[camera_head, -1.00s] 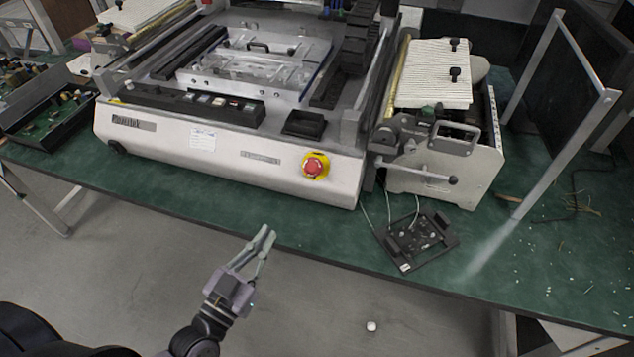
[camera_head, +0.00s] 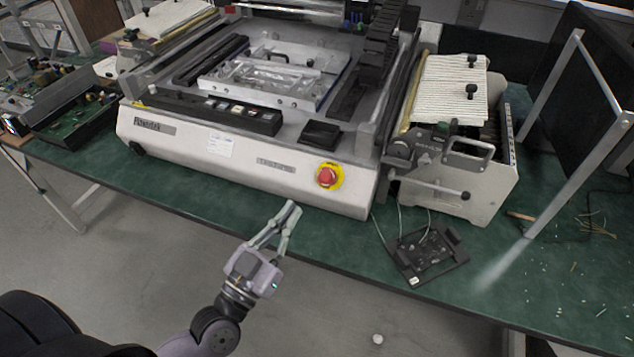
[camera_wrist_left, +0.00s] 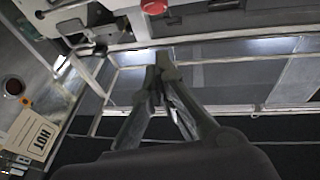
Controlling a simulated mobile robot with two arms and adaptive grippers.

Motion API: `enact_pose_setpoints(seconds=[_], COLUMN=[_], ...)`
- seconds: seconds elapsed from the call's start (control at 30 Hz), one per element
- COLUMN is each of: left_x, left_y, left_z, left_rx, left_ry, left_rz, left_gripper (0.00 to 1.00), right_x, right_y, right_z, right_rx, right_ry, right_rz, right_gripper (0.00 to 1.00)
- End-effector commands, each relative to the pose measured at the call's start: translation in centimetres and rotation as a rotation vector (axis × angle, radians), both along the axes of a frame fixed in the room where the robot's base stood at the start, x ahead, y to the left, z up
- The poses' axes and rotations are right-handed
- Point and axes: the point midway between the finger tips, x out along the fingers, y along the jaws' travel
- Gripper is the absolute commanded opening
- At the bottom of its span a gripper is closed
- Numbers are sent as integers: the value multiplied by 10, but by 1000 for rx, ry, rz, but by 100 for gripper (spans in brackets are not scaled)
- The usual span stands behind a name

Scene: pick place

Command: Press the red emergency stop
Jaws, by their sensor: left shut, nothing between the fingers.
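The red emergency stop (camera_head: 326,177) is a round red button on a yellow disc, on the front right of the white machine (camera_head: 250,163). It also shows at the top edge of the left wrist view (camera_wrist_left: 160,3). My left gripper (camera_head: 292,208) is shut and empty. In the head view it is in front of the machine, below and to the left of the button, apart from it. In the left wrist view its fingertips (camera_wrist_left: 158,58) meet below the button. My right gripper is not in view.
The machine stands on a green table (camera_head: 330,236). A black device (camera_head: 428,254) with cables lies to the right of the button. A side unit with a metal lever (camera_head: 438,186) stands right of the machine. A metal frame (camera_head: 556,130) stands further right.

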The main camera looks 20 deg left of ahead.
Motion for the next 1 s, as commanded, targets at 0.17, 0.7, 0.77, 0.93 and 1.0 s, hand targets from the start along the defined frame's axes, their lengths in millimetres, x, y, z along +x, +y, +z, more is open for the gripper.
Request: enact_pose_setpoints(seconds=[0.17,0.7,0.77,0.93,1.0], left_x=[36,91,91,91,91], left_y=[-8,-21,-21,-21,-21], left_z=[14,-4,-4,-4,-4], left_rx=[-3,0,0,0,0], left_ry=[-6,0,0,0,0], left_rz=[1,-1,-1,-1,-1], left_gripper=[0,0,0,0,0], right_x=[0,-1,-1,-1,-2], right_y=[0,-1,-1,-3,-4], right_z=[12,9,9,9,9], right_rx=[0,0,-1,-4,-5], right_ry=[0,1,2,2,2], right_rz=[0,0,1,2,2], right_gripper=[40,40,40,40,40])
